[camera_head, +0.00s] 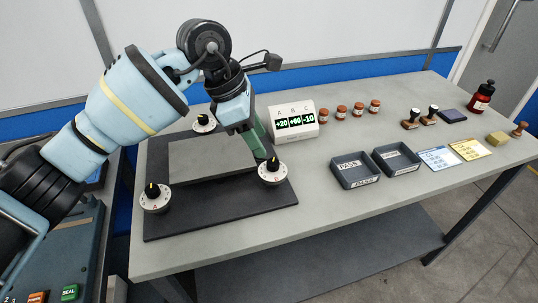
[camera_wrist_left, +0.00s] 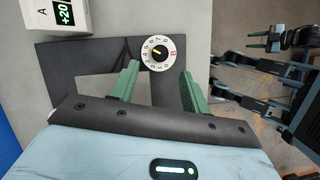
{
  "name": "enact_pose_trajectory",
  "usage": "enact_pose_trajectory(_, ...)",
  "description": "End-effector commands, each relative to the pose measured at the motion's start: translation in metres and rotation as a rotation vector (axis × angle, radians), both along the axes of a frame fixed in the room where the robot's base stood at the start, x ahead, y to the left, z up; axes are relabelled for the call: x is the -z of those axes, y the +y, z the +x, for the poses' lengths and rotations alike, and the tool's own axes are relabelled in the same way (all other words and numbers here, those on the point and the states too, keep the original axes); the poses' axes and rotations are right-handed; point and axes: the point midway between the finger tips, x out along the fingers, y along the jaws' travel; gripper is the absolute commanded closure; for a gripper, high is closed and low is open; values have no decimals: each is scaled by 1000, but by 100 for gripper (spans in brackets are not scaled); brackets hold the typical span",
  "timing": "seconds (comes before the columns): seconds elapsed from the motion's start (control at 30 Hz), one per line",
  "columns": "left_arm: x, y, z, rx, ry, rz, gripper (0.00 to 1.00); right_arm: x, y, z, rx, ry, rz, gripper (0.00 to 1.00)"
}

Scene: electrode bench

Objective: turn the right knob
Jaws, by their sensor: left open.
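The right knob (camera_head: 273,170) is a white dial with numbers, a black grip and a yellow pointer, at the front right corner of the dark plate (camera_head: 220,218). In the left wrist view the knob (camera_wrist_left: 158,52) shows a red B. My left gripper (camera_head: 264,155) is just above and behind it with green fingers apart. In the left wrist view the knob appears between and slightly beyond the fingertips of my left gripper (camera_wrist_left: 158,68); nothing is held and contact cannot be told. My right gripper (camera_wrist_left: 258,42) shows small at the right of that view.
Two similar knobs stand at the plate's front left (camera_head: 155,198) and back (camera_head: 204,123). A display box (camera_head: 294,121) reads +20, +60, -10. Two dark trays (camera_head: 355,170) (camera_head: 396,158), jars (camera_head: 341,112), stamps and cards lie to the right. The table's front strip is clear.

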Motion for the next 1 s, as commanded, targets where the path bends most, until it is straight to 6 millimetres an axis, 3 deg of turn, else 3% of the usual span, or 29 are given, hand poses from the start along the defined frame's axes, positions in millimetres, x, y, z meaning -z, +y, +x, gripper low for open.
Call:
enact_pose_trajectory(0.4,53,-23,0,0,3,-2,53,-1,0,0,0,-2,0,64)
enact_pose_trajectory(0.8,61,-25,1,-1,1,-1,53,-1,0,0,1,-1,-1,64)
enact_pose_trajectory(1.0,60,-25,1,0,2,-1,78,-1,0,0,1,0,-1,64)
